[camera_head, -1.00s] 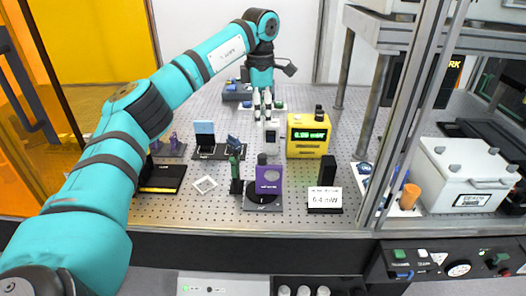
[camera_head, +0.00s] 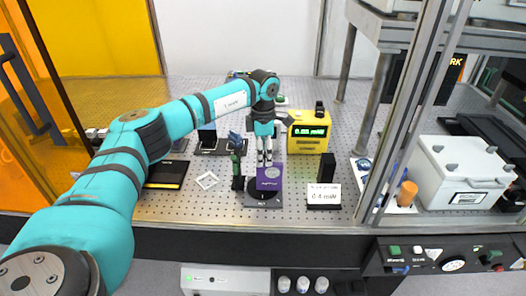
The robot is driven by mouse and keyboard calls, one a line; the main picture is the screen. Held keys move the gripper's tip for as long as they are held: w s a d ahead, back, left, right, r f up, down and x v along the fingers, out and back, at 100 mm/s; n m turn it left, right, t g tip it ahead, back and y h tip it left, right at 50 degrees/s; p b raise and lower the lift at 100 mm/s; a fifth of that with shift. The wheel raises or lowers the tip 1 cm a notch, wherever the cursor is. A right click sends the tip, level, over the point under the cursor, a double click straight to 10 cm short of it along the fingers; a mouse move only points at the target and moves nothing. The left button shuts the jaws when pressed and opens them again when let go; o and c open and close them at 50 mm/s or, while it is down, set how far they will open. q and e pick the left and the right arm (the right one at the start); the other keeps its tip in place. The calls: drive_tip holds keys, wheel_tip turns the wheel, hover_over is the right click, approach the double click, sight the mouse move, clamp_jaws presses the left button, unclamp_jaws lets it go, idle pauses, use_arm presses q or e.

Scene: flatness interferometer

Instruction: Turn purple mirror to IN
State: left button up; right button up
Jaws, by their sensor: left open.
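The purple mirror (camera_head: 269,178) is an upright block with a pale label. It stands on a dark round turntable base (camera_head: 263,199) on the perforated optical table. The small text on the base is too small to read. My left gripper (camera_head: 264,161) comes down from above and points downward, with its fingers open. The fingertips are at the upper edge of the purple mirror. I cannot tell whether they touch it or straddle its top knob, which is hidden. My right gripper is not in view.
A green post (camera_head: 237,170) stands close left of the mirror. A black block with a white reading card (camera_head: 323,194) is to its right, and a yellow meter (camera_head: 308,132) is behind right. A metal frame post (camera_head: 402,120) bounds the right side. The table's front edge is near.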

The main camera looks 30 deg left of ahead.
use_arm(q)
drive_tip(key=c, duration=0.5)
clamp_jaws()
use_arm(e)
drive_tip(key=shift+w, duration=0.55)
use_arm(q)
drive_tip(key=shift+n, duration=0.3)
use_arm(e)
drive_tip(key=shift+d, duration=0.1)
use_arm(q)
drive_tip(key=n, duration=0.3)
drive_tip(key=shift+n+b, duration=0.3)
drive_tip(key=shift+n, duration=2.3)
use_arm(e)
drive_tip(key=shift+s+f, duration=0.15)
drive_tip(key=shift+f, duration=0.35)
